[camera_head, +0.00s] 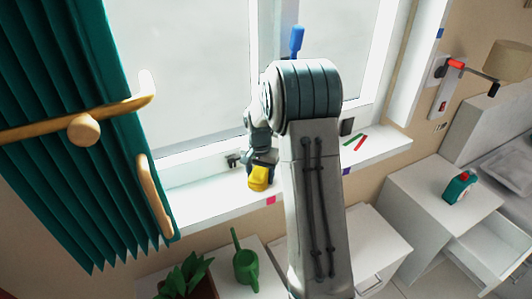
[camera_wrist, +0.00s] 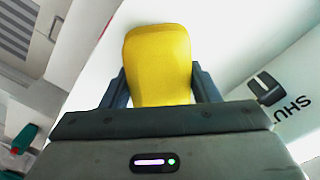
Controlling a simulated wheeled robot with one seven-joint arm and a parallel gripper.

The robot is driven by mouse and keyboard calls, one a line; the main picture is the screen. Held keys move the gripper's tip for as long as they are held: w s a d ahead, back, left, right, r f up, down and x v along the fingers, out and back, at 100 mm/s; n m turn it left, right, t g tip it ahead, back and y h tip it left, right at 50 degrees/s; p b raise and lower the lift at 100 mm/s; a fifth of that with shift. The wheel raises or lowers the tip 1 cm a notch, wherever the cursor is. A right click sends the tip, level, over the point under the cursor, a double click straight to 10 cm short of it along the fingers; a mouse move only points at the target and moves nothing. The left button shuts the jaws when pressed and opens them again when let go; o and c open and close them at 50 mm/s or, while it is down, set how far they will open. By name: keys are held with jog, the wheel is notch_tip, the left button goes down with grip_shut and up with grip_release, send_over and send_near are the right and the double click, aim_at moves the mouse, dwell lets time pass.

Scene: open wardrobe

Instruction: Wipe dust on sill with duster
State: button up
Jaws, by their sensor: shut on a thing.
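A yellow duster (camera_head: 259,178) is in my gripper (camera_head: 258,165), low over the white window sill (camera_head: 205,194). In the wrist view the yellow duster (camera_wrist: 158,62) stands between the two dark fingers of my gripper (camera_wrist: 160,88), which are shut on it. I cannot tell whether the duster touches the sill. I cannot make out any dust on the bright sill. My arm hides the middle part of the sill in the head view.
A green curtain (camera_head: 85,120) with a wooden rod hangs at the left. A blue window handle (camera_head: 296,41) is above my arm. Red and green strips (camera_head: 357,142) lie on the sill's right part. A green watering can (camera_head: 246,267) and a plant (camera_head: 188,280) stand below.

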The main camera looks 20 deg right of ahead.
jog(key=shift+d, duration=0.5)
jog(key=shift+d+r+p, duration=0.2)
jog(key=shift+r+p, duration=0.05)
jog(key=shift+p, duration=0.05)
jog(key=shift+w+r, duration=0.1)
jog(key=shift+r, duration=0.85)
jog(key=shift+a+r+p, duration=0.15)
jog(key=shift+r+p, duration=0.55)
jog(key=shift+r, duration=0.05)
jog(key=shift+r+p, duration=1.25)
jog(key=shift+r, duration=0.95)
